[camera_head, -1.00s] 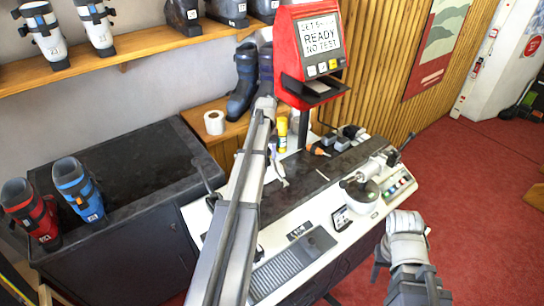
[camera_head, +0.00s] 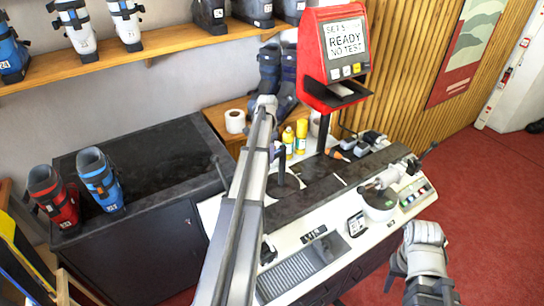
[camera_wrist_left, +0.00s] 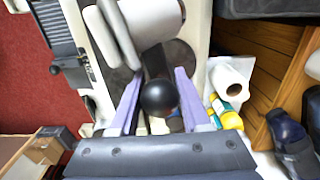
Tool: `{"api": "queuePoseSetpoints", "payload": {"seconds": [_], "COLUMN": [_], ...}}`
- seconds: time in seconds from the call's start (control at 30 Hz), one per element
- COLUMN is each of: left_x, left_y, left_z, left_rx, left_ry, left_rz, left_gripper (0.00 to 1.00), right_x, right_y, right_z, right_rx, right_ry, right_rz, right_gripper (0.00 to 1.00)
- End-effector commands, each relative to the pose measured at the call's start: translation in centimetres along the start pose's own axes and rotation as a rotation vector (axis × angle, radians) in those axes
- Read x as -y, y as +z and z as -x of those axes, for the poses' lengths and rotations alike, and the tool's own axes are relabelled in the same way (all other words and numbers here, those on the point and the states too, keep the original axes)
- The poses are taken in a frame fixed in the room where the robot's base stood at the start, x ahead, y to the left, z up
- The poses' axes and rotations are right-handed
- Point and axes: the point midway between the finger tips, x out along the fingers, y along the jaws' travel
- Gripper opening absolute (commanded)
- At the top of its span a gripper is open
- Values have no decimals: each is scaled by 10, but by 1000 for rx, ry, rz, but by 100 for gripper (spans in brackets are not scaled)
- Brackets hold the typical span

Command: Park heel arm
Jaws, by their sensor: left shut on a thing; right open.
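The heel arm appears to be the black post (camera_head: 282,166) standing about upright on a dark round base on the white bench. In the left wrist view its black ball knob (camera_wrist_left: 159,97) sits between my two lavender fingers. My left gripper (camera_wrist_left: 158,74) is shut on this arm near the knob. In the head view the left gripper (camera_head: 275,151) is mostly hidden behind my own forearm, with only a lavender bit showing. My right gripper (camera_head: 423,234) is off the bench's front right edge, apart from everything; it is open and its fingers barely show.
Yellow bottles (camera_head: 301,135) and a white roll (camera_head: 235,121) are close behind the left gripper. A white clamp-like machine (camera_head: 380,195) occupies the bench's right. Red and blue boots (camera_head: 100,178) stand on the dark cabinet.

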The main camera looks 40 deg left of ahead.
Motion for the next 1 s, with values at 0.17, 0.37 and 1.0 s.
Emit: {"api": "queuePoseSetpoints", "payload": {"seconds": [0.17, 0.37, 1.0], "left_x": [11, 17, 20], "left_y": [1, 2, 1], "left_z": [0, 0, 0], "left_rx": [0, 0, -1], "left_ry": [-2, -3, -5], "left_rz": [-100, -173, -213], "left_gripper": [0, 0, 0], "right_x": [0, 0, 0], "right_y": [0, 0, 0], "right_z": [0, 0, 0], "right_rx": [0, 0, 0], "right_ry": [0, 0, 0], "right_rz": [0, 0, 0], "right_gripper": [50, 50, 50]}}
